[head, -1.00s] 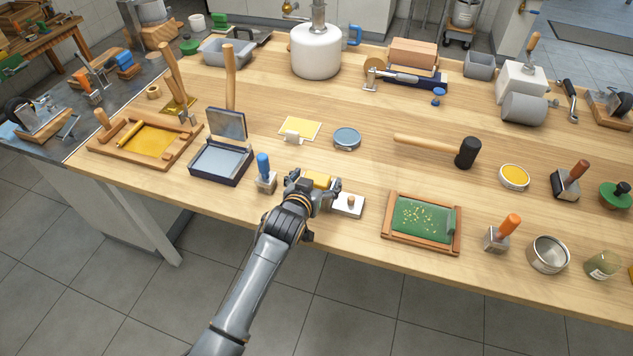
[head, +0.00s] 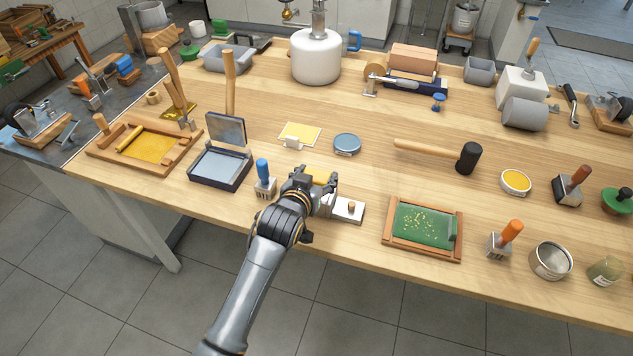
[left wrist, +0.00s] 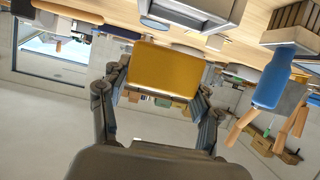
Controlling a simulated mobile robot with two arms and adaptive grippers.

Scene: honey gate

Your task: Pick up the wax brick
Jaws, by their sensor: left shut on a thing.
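The wax brick is a yellow-orange block (head: 320,178) between the fingers of my left gripper (head: 316,182) in the head view. The gripper hides part of it. In the left wrist view the brick (left wrist: 166,68) fills the middle, with a finger of the left gripper (left wrist: 160,98) on each side. My left gripper is shut on it, near the front edge of the wooden table (head: 380,160). I cannot tell how far the brick is above the tabletop. My right gripper does not show.
A white block with a small knob (head: 347,210) lies just right of the gripper. A blue-handled tool (head: 264,178) stands close at left. A green framed tray (head: 423,228) is farther right. A black-headed mallet (head: 468,158) lies behind. The tabletop beyond the gripper has clear patches.

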